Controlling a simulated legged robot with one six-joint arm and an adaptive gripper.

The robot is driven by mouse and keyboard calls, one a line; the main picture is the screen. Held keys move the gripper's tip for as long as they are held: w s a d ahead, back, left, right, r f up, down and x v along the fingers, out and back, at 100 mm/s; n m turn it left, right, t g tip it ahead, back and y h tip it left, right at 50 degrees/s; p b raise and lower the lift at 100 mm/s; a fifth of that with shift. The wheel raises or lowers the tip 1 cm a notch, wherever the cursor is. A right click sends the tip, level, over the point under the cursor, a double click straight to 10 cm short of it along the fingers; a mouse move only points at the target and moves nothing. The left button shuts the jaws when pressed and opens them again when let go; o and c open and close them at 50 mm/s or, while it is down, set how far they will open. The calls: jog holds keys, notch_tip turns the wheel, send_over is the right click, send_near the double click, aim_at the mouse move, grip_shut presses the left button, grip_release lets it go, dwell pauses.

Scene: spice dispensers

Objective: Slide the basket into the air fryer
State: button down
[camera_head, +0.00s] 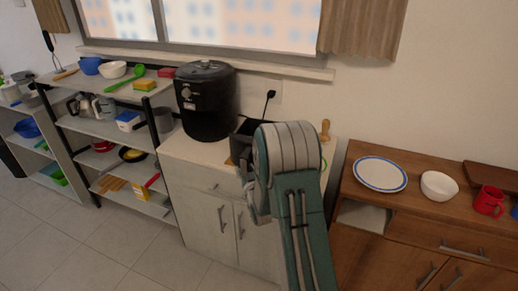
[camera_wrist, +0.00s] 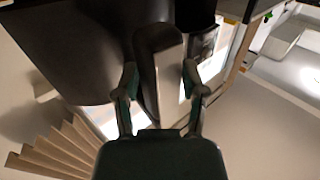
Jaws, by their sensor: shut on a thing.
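The black air fryer (camera_head: 205,105) stands upright on the white cabinet's top, below the window. The dark basket (camera_head: 243,132) is to its right, apart from it, and my arm hides much of it. In the wrist view the basket (camera_wrist: 65,45) fills the upper left, and its dark and grey handle (camera_wrist: 160,75) lies between my gripper's fingers. My gripper (camera_wrist: 159,68) is shut on that handle. A dark rounded body with a panel, apparently the air fryer (camera_wrist: 203,42), shows behind the handle. Whether the basket touches the counter is hidden.
The white cabinet (camera_head: 205,205) carries the air fryer, with a wooden-topped item (camera_head: 325,130) at its right end. A plug and cable (camera_head: 270,95) hang on the wall. Shelves (camera_head: 100,125) stand left; a wooden sideboard (camera_head: 420,215) with plate (camera_head: 380,174) and bowl (camera_head: 438,186) stands right.

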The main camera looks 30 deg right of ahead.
aim_at(246, 162)
jog(key=shift+r, duration=2.45)
